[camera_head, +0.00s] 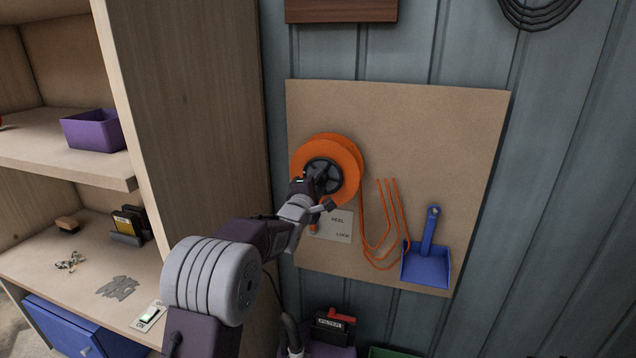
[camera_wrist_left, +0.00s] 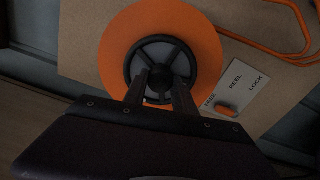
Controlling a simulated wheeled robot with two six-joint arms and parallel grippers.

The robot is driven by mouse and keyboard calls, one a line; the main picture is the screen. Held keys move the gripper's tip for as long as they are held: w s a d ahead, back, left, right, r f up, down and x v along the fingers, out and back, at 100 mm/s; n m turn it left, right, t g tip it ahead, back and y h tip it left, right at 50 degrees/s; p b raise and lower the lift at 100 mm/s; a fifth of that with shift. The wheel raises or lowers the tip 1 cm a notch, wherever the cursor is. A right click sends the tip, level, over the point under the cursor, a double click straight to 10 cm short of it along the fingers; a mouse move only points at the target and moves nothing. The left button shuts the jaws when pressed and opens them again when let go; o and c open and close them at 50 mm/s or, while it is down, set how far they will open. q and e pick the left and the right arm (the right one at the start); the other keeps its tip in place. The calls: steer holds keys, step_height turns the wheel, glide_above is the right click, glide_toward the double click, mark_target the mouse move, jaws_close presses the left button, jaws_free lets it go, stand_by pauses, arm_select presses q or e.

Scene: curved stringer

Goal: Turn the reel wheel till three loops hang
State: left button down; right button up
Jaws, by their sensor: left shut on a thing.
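The orange reel (camera_head: 347,155) is mounted on a tan board, with a dark spoked wheel (camera_head: 326,164) at its centre. My left gripper (camera_head: 316,184) reaches it from the lower left and is shut on the wheel. In the left wrist view, the two fingers (camera_wrist_left: 160,88) lie over the lower part of the dark wheel (camera_wrist_left: 133,62) in front of the orange reel (camera_wrist_left: 205,45). Orange cord (camera_head: 366,235) runs down from the reel and hangs in nested loops; their exact number is hard to tell. My right gripper is out of view.
A label plate (camera_head: 337,226) reads REEL and LOCK; its orange lever (camera_wrist_left: 227,109) sits near the word FREE. A blue dustpan (camera_head: 425,265) hangs beside the cord. A wooden shelf unit (camera_head: 190,110) stands close on the left. The upper right board (camera_head: 440,135) is bare.

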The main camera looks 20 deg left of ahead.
arm_select(q)
steer(key=shift+f+n, duration=0.1)
steer(key=shift+n, duration=1.8)
steer(key=c, duration=1)
jaws_free()
steer(key=s+b, duration=0.2)
steer(key=s, duration=0.7)
steer(key=shift+a+b, duration=0.15)
steer(key=shift+b, duration=0.15)
